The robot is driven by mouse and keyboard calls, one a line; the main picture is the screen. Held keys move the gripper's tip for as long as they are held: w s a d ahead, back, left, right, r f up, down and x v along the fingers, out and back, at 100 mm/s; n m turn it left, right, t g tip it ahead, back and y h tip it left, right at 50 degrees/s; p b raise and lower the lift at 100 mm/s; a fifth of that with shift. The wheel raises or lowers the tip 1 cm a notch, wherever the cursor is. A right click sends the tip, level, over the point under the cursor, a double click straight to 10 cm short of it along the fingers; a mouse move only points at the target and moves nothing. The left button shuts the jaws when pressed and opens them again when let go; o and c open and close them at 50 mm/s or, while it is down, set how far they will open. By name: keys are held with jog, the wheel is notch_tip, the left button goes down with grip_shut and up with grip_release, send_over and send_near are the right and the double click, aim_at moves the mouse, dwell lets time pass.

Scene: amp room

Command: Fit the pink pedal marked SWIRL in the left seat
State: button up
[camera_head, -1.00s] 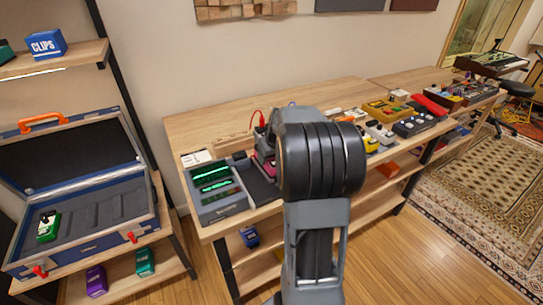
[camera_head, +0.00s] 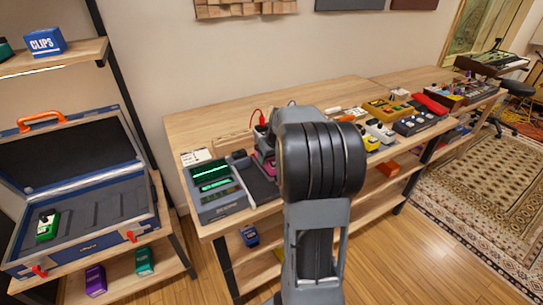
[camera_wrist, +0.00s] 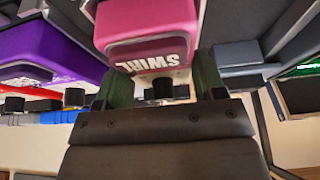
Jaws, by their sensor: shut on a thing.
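The pink pedal marked SWIRL (camera_wrist: 150,22) fills the top middle of the wrist view, its lettering upside down there. My gripper (camera_wrist: 165,80) is shut on it, with a dark green finger on each side. In the head view a small part of the pink pedal (camera_head: 270,167) shows at the workbench, left of my arm, which hides the rest and the gripper. The open blue case (camera_head: 100,240) at left has ridged dark seats and holds a green pedal (camera_head: 47,225) at its left end. I cannot tell which place is the left seat.
A grey unit with green screens (camera_head: 215,190) stands at the bench's left front, beside the pink pedal. A purple pedal (camera_wrist: 50,50) is close beside my gripper in the wrist view. Several pedals crowd the bench's right side. The bench's back strip (camera_head: 200,125) is mostly clear.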

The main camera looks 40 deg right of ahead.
dwell(0.3)
jog(key=o, duration=1.4)
jog(key=shift+r+p, duration=2.55)
jog(key=shift+r, duration=0.95)
